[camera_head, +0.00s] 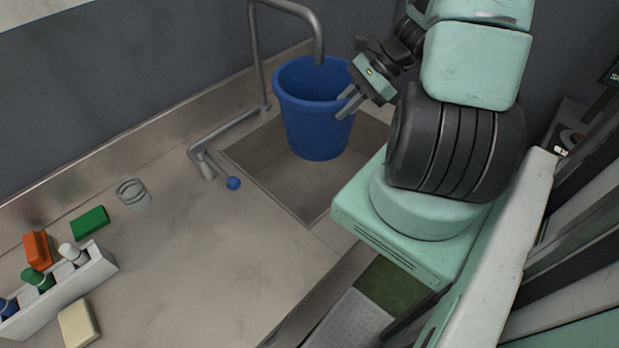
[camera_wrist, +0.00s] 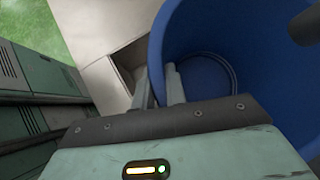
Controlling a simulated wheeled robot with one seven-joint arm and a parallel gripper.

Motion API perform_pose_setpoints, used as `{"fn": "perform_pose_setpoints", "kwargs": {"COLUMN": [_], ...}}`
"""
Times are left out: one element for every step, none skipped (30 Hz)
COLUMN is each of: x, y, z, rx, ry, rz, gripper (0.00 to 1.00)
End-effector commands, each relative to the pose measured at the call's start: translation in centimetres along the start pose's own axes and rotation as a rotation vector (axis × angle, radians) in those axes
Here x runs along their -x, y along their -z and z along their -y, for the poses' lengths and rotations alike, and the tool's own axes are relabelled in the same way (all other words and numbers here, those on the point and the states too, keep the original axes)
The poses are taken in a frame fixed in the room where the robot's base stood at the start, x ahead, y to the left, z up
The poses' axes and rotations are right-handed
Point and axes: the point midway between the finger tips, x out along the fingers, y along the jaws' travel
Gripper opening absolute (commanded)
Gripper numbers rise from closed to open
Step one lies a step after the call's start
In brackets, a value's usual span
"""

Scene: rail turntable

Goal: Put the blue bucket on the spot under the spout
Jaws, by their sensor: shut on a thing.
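The blue bucket (camera_head: 316,112) is upright over the sunken square basin (camera_head: 257,172) in the counter. My gripper (camera_head: 346,104) is shut on the right side of the bucket's rim. In the wrist view, the bucket (camera_wrist: 220,60) fills the right side, with one finger of my gripper (camera_wrist: 160,88) inside the wall and one outside. The spot under the spout is hidden by the bucket. I cannot tell whether the bucket's base touches the basin floor.
A lever with a blue knob (camera_head: 233,183) stands at the basin's left edge. The counter's middle is clear.

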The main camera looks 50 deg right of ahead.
Motion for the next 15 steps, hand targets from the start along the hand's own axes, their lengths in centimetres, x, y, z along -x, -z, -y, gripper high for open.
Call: {"fn": "perform_pose_setpoints", "kwargs": {"x": [0.0, -0.1, -0.4, -0.5, -0.6, -0.8, -0.9, -1.0, -1.1, -1.2, -1.5, -1.8, -1.9, -2.1, -2.4], "y": [0.0, 0.1, 0.4, 0.5, 0.6, 0.8, 0.9, 1.0, 1.1, 1.2, 1.5, 1.8, 1.9, 2.1, 2.3], "z": [0.0, 0.0, -0.1, -0.1, -0.1, -0.1, -0.1, -0.2, -0.2, -0.2, -0.3, -0.3, -0.3, -0.4, -0.4], "rx": [0.001, 0.001, 0.001, 0.001, 0.001, 0.001, 0.001, 0.001, 0.001, 0.001, 0.001, 0.001, 0.001, 0.001, 0.001], "ry": [0.0, 0.001, 0.001, 0.0, 0.0, 0.001, 0.001, 0.0, 0.0, 0.0, 0.0, 0.0, 0.0, 0.0, 0.0], "rz": [0.001, 0.001, 0.001, 0.001, 0.001, 0.001, 0.001, 0.001, 0.001, 0.001, 0.001, 0.001, 0.001, 0.001, 0.001], "gripper": [0.0, 0.0, 0.0, 0.0, 0.0, 0.0, 0.0, 0.0, 0.0, 0.0, 0.0, 0.0, 0.0, 0.0, 0.0]}}
